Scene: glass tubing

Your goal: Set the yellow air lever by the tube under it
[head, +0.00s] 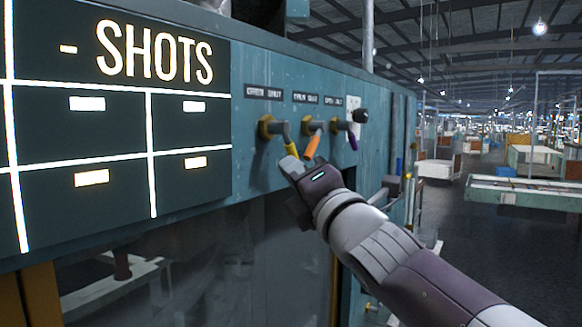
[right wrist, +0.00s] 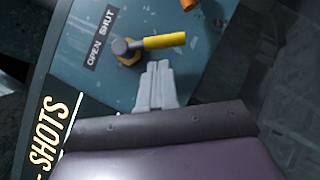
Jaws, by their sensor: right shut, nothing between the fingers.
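The yellow lever (head: 290,149) hangs down, slightly to the right, from its brass-coloured mount on the teal panel. In the right wrist view the yellow handle (right wrist: 165,41) runs sideways from its pivot, beside a black "OPEN SHUT" label (right wrist: 98,48). My right gripper (head: 289,165) is shut and empty. Its fingertips (right wrist: 158,66) are right by the handle's lower end; I cannot tell whether they touch it. I cannot make out a tube under the lever. My left gripper is out of view.
An orange lever (head: 312,146) and a purple lever (head: 352,140) hang close to the right of the yellow one. A black knob (head: 361,116) sticks out beyond them. A dark board reading "SHOTS" (head: 155,52) stands at left. A dark glassy opening (head: 200,250) lies below the panel.

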